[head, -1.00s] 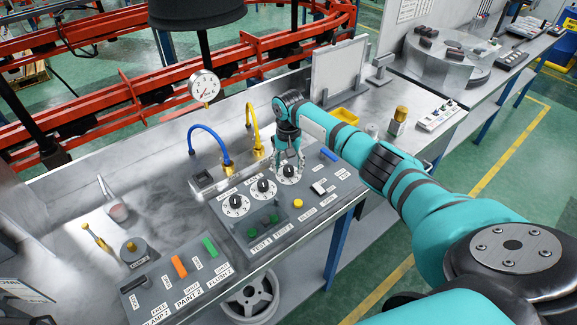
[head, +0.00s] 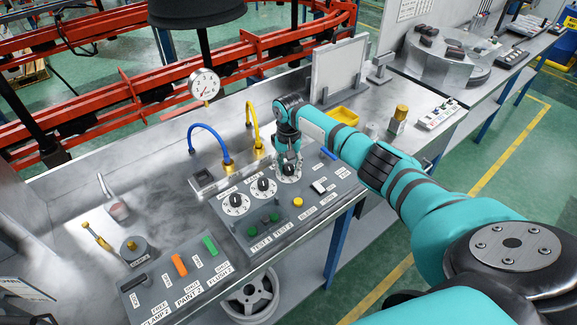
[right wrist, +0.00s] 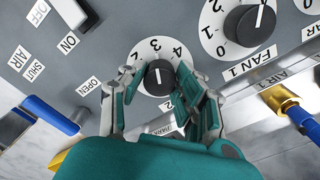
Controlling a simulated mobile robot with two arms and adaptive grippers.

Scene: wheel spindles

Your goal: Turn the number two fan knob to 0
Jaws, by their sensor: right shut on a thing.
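The knob in my right gripper (right wrist: 160,92) is black with a white pointer line, on a round white numbered dial (right wrist: 156,52). This knob (right wrist: 158,68) is the rightmost of three in the head view. The pointer is up, close to the 3. My right gripper (head: 289,168) comes down from above, its fingers on either side of the knob, shut on it. The label below this dial is mostly hidden by the fingers. The neighbouring knob (right wrist: 250,25) has the label FAN 1. My left gripper is not in view.
A gauge (head: 204,84) stands at the back.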

